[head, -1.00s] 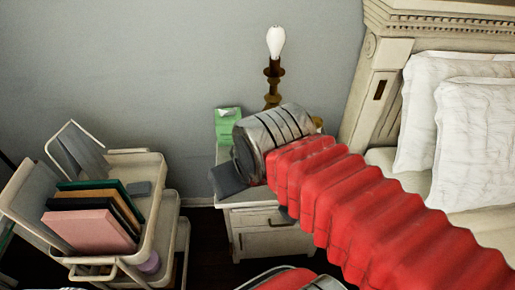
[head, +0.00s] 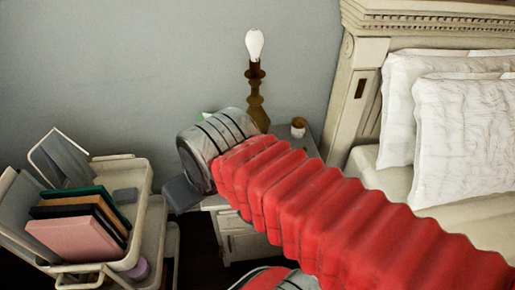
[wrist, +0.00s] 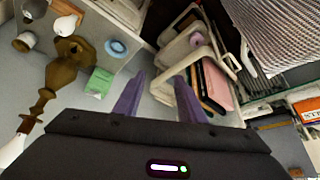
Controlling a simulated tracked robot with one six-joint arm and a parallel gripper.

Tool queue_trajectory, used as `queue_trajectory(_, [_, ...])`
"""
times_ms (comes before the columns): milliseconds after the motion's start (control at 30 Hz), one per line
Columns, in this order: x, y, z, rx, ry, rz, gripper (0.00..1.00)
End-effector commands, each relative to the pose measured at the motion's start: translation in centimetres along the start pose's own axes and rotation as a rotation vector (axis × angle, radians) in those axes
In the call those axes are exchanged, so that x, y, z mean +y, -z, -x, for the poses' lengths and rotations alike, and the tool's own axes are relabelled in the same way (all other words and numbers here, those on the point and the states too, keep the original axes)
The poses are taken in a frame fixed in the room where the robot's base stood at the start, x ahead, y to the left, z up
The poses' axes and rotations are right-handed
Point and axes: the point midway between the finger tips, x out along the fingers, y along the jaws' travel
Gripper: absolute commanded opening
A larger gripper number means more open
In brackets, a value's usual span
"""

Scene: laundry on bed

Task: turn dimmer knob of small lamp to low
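The small lamp (head: 256,88) has a brass-coloured stem and a bare white bulb. It stands upright on the nightstand (head: 243,240) beside the bed. In the wrist view the lamp (wrist: 72,52) lies at the left, its bulb pointing to the lower left. I cannot make out its dimmer knob. My gripper (wrist: 160,77) is open, with two purple fingers apart and nothing between them. The fingers point toward the cart, and the lamp is off to their left, not touched. In the head view my arm hides the fingers and part of the nightstand top.
A green box (wrist: 98,82), a blue round item (wrist: 117,48) and a small cup (head: 298,127) are near the lamp. A cart (head: 150,225) with upright books (head: 78,238) stands at the left. The bed's headboard (head: 350,95) and pillows (head: 465,140) are at the right.

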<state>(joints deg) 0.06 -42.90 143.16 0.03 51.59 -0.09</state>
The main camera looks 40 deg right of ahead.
Motion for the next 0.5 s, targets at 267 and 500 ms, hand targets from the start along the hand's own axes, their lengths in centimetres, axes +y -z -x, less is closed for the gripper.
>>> queue_trajectory(267, [1.6,2.1,-0.9,-0.016,-0.004,-0.006,0.37])
queue_trajectory(500, [4.6,5.8,-3.3,-0.04,-0.011,-0.021,0.37])
